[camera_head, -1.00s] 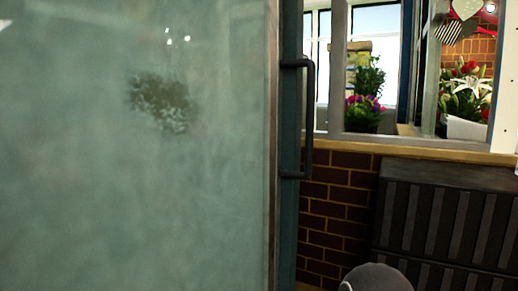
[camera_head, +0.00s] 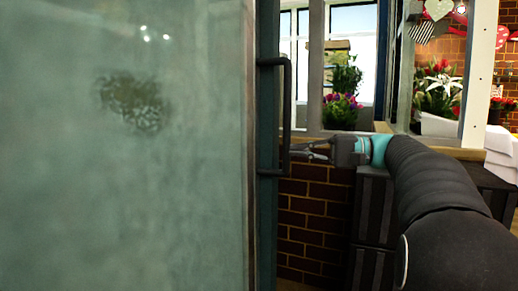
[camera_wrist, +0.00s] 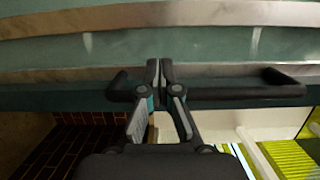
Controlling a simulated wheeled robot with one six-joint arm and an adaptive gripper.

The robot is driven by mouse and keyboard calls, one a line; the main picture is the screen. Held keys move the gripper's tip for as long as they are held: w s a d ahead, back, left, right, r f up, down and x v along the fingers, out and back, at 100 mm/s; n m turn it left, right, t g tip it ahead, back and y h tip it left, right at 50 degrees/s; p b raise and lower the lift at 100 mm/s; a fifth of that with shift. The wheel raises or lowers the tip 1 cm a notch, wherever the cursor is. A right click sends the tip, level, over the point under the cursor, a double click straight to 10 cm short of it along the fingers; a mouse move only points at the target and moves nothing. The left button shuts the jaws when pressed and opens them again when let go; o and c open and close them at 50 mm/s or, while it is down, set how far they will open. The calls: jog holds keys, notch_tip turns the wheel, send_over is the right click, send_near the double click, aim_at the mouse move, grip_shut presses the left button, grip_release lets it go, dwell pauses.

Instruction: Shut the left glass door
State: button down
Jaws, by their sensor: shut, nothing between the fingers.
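The glass door (camera_head: 120,190) stands large at the left of the head view, with frosted glass and a dark teal frame along its right edge. A dark bar handle (camera_head: 287,115) runs upright on that frame. My gripper (camera_head: 298,151) is at the lower part of the handle, on its right side, with the arm reaching in from the right. In the wrist view the handle (camera_wrist: 245,92) lies crosswise, and my gripper (camera_wrist: 161,68) has its fingers together across it with nothing between them. I cannot tell whether the fingers touch the handle or the door.
A brick wall (camera_head: 315,205) and dark ribbed cabinets (camera_head: 370,225) are behind the arm. Above them is a window with a wooden sill and potted flowers (camera_head: 341,110). A white lily bouquet (camera_head: 440,90) stands further right.

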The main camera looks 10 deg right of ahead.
jog(key=x, duration=0.9)
jog(key=shift+w+a+r, duration=0.2)
jog(key=shift+a, duration=0.05)
jog(key=shift+d, duration=0.1)
